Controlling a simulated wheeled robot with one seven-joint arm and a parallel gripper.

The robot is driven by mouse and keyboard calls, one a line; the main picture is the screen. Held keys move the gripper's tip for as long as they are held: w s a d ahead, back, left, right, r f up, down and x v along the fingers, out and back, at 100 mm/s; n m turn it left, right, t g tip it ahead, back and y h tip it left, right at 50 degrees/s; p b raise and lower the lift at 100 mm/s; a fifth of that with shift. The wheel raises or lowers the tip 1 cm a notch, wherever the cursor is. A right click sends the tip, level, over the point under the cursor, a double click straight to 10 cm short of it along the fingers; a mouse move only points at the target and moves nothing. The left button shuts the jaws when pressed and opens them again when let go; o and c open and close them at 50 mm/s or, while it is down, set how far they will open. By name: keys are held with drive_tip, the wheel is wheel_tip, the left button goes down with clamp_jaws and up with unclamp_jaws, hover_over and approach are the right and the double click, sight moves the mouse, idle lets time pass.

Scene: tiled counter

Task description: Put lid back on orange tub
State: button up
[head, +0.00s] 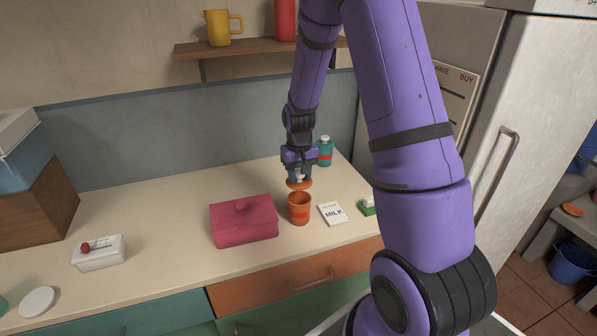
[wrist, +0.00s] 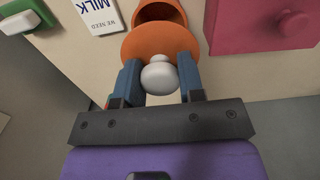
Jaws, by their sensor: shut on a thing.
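The orange tub (head: 299,210) stands upright and open on the counter; part of its dark inside shows in the wrist view (wrist: 160,12). The orange lid (head: 300,184) is held above the tub, slightly to its back, and apart from it in the head view. My gripper (head: 298,176) is shut on the lid's white knob (wrist: 159,74), with a blue finger on each side. In the wrist view, the lid (wrist: 160,42) covers the lower part of the tub. The lid's far underside is hidden.
A pink lidded box (head: 243,222) stands close left of the tub. A milk note (head: 333,213) and a green-and-white item (head: 367,207) lie to the right. A teal bottle (head: 325,152) stands behind. The counter (head: 160,205) left of the pink box is mostly clear.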

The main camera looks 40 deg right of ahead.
drive_tip(key=shift+f, duration=2.4)
drive_tip(key=shift+f, duration=0.2)
idle(0.3)
drive_tip(key=o, duration=1.5)
drive_tip(key=shift+c, duration=0.2)
drive_tip(key=shift+r, duration=0.1)
drive_tip(key=shift+r, duration=3.4)
drive_tip(key=shift+c, duration=0.2)
clamp_jaws()
